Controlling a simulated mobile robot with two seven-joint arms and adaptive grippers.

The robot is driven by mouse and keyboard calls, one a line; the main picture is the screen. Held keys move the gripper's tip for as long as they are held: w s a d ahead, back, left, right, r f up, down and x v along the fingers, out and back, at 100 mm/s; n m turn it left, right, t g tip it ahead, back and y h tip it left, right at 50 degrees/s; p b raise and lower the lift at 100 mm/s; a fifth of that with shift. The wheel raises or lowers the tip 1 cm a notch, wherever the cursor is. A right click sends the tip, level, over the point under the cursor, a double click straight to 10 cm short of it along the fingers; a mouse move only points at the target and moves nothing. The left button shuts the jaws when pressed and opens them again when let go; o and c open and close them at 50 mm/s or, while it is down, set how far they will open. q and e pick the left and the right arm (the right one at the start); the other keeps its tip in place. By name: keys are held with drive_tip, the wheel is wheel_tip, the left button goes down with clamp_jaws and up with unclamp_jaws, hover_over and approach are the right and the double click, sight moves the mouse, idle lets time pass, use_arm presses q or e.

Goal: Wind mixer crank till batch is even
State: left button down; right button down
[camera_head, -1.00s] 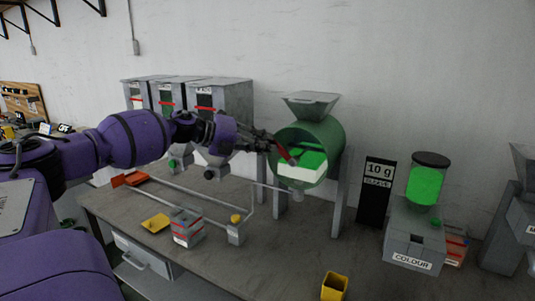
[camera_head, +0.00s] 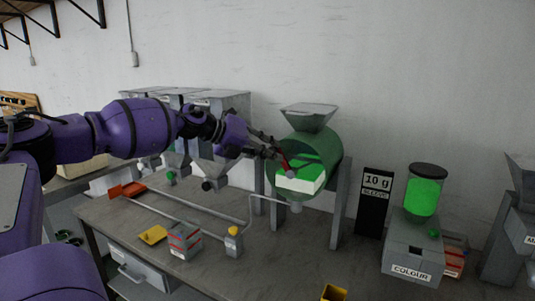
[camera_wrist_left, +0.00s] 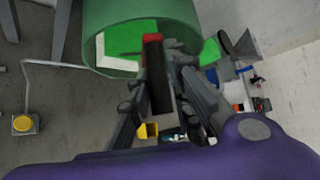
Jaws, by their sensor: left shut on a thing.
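The mixer is a green drum (camera_head: 325,148) with a grey hopper on top. Its round front shows a batch (camera_head: 302,183) of separate bright green and white areas. The red crank (camera_head: 286,163) is on the drum's front face, tilted up to the left. My left gripper (camera_head: 276,150) is shut on the crank's handle, just in front of the drum. In the left wrist view, the gripper (camera_wrist_left: 168,95) closes around a dark handle (camera_wrist_left: 155,75) with a red part at its far end. The fingers partly hide the crank and drum face. My right gripper is not in view.
A colour doser (camera_head: 412,250) and a black "10 g" sign (camera_head: 374,202) stand right of the mixer. Grey bins (camera_head: 230,105) stand behind my left arm.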

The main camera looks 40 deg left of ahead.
use_arm(q)
drive_tip(key=shift+d+r, duration=0.1)
drive_tip(key=shift+r, duration=0.25)
drive_tip(key=c, duration=1.6)
unclamp_jaws()
drive_tip(key=shift+d, duration=0.1)
drive_tip(key=shift+c, duration=0.2)
drive_tip(key=shift+f, duration=0.15)
drive_tip(key=shift+f, duration=0.1)
drive_tip(key=shift+s+d, duration=0.1)
drive_tip(key=shift+s, duration=0.15)
drive_tip(key=v, duration=0.7)
drive_tip(key=shift+a+r, duration=0.2)
drive_tip(key=shift+w, duration=0.1)
